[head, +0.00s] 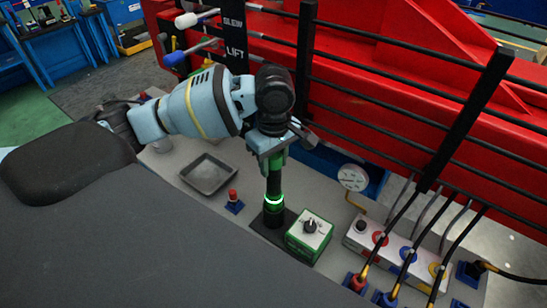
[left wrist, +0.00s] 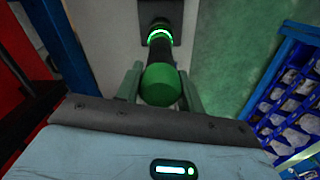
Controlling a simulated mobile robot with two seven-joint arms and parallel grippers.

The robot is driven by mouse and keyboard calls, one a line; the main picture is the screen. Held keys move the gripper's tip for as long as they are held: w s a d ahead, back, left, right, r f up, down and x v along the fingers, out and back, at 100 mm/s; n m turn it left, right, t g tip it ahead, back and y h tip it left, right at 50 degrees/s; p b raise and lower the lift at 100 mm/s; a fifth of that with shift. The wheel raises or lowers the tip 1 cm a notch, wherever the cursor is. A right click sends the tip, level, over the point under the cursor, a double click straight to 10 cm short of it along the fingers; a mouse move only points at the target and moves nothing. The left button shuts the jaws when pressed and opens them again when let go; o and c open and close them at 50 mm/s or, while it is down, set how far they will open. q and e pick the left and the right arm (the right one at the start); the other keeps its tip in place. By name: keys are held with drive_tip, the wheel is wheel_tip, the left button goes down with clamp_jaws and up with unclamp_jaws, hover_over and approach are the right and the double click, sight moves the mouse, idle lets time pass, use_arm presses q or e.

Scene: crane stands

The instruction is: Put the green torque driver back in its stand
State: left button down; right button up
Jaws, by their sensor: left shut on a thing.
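The green torque driver (head: 274,182) stands upright, with a green top and a black shaft, in the head view. My left gripper (head: 276,156) is shut on its green upper part from above. In the left wrist view the driver's green end (left wrist: 162,86) sits between the two fingers. Its lower end meets the black stand (head: 260,220), where a green ring glows; the stand also shows in the left wrist view (left wrist: 172,10). I cannot tell how deep the driver sits in the stand. My right gripper is not in view.
A green-and-white box with a knob (head: 309,237) is close on the right of the stand. A small red-and-blue piece (head: 234,202) and a grey tray (head: 208,174) are to the left.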

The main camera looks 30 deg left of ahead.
use_arm(q)
drive_tip(key=shift+f, duration=0.65)
drive_tip(key=c, duration=1)
unclamp_jaws()
drive_tip(key=shift+o, duration=0.9)
drive_tip(key=shift+f, duration=0.15)
drive_tip(key=shift+r, duration=2.6)
drive_tip(key=shift+d+r, duration=0.1)
drive_tip(key=shift+r, duration=3.8)
